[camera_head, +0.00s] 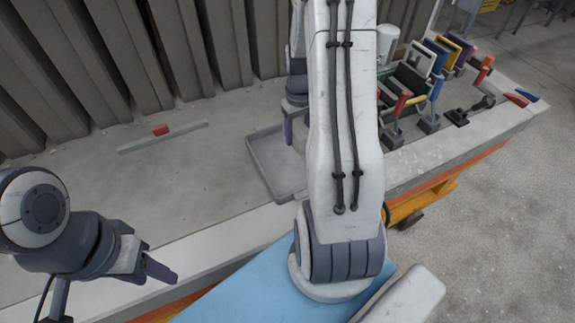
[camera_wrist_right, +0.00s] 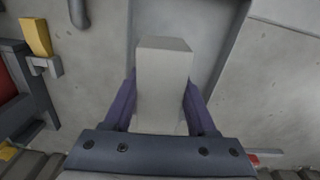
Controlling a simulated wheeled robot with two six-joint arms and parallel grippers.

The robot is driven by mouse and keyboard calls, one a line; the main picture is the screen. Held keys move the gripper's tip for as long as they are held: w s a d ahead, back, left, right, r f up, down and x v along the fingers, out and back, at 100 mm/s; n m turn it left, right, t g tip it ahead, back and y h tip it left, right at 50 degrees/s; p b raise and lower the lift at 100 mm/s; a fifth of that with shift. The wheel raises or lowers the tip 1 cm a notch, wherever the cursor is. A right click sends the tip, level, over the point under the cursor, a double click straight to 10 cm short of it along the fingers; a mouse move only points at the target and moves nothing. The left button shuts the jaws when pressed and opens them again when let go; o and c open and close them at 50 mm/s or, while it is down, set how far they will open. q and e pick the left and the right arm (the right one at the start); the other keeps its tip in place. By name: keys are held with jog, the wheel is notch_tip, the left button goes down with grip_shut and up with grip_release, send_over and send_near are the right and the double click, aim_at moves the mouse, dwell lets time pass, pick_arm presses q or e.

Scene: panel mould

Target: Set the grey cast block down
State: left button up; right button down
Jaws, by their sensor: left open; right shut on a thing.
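The grey cast block (camera_wrist_right: 163,72) stands between the two purple fingers of my right gripper (camera_wrist_right: 160,88) in the right wrist view. The gripper is shut on it. Behind the block is a grey shallow tray (camera_wrist_right: 212,35) with raised edges; I cannot tell whether the block touches it. In the head view the tray (camera_head: 272,165) lies on the concrete bed, and my right gripper (camera_head: 289,127) is partly hidden behind my right arm. The block is hidden there. My left gripper (camera_head: 158,271) is open and empty above the bed's near edge.
Several clamps with coloured handles (camera_head: 430,115) and upright coloured plates (camera_head: 448,50) stand on the bed to the right of the tray. A grey bar (camera_head: 163,137) with a small red block (camera_head: 160,130) lies at the left. The bed between bar and tray is clear.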

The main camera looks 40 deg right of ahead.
jog(key=s+d+r, duration=0.2)
jog(key=s+d, duration=0.3)
jog(key=d, duration=0.2)
jog(key=p, duration=0.1)
send_over(291, 169)
jog(key=shift+m, duration=0.3)
notch_tip(291, 169, down, 7)
jog(key=shift+r, duration=0.2)
notch_tip(291, 169, down, 3)
jog(key=shift+f, duration=0.5)
jog(key=shift+f, duration=0.1)
jog(key=shift+c, duration=1)
grip_release()
